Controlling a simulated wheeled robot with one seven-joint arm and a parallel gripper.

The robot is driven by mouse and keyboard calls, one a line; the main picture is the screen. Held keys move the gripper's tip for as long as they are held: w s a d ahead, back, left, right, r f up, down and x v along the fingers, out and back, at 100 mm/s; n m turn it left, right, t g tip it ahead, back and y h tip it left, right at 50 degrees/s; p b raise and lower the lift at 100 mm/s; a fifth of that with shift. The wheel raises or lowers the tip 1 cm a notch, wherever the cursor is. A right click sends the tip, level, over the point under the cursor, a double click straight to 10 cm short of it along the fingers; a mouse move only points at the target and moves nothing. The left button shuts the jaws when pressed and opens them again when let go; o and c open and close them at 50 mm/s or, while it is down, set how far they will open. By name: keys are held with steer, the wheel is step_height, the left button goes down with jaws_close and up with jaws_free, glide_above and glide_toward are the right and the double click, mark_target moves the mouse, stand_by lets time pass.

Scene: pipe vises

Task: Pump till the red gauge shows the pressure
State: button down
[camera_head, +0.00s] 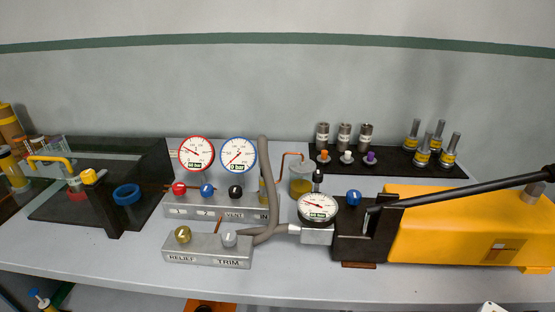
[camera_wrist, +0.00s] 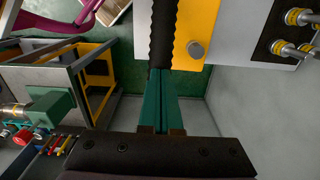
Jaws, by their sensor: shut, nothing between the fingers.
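The red-rimmed gauge (camera_head: 196,154) stands on the valve block beside the blue-rimmed gauge (camera_head: 238,154). A small label on the red one looks like 40 bar and the blue one's like 0 bar, though both are tiny. The yellow pump (camera_head: 440,230) stands at right with its black gauge (camera_head: 318,207). Its long dark handle (camera_head: 470,192) slopes up to the right edge. In the wrist view, my gripper (camera_wrist: 161,74) has its teal fingers together and empty, at the end of a black ridged grip (camera_wrist: 164,35); I cannot tell whether they touch. The head view does not show my gripper.
The valve block (camera_head: 215,210) has red, blue and black knobs. The lower block (camera_head: 205,257) carries RELIEF and TRIM knobs. A grey hose (camera_head: 266,190) joins the blocks and pump. Metal fittings (camera_head: 344,135) stand behind. A yellow-framed cart (camera_wrist: 90,85) shows in the wrist view.

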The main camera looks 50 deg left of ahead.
steer(key=shift+w+d+f, duration=0.2)
steer(key=shift+f, duration=0.85)
steer(key=shift+w+d+f, duration=0.15)
steer(key=shift+f, duration=0.85)
steer(key=shift+w+d+f, duration=0.15)
steer(key=shift+f, duration=0.9)
steer(key=shift+r, duration=0.6)
steer(key=shift+s+a+r, duration=0.2)
steer(key=shift+r, duration=0.95)
steer(key=shift+s+a+r, duration=0.25)
steer(key=shift+r, duration=0.9)
steer(key=shift+s+a+r, duration=0.2)
steer(key=shift+r, duration=0.95)
step_height(320, 180, up, 5)
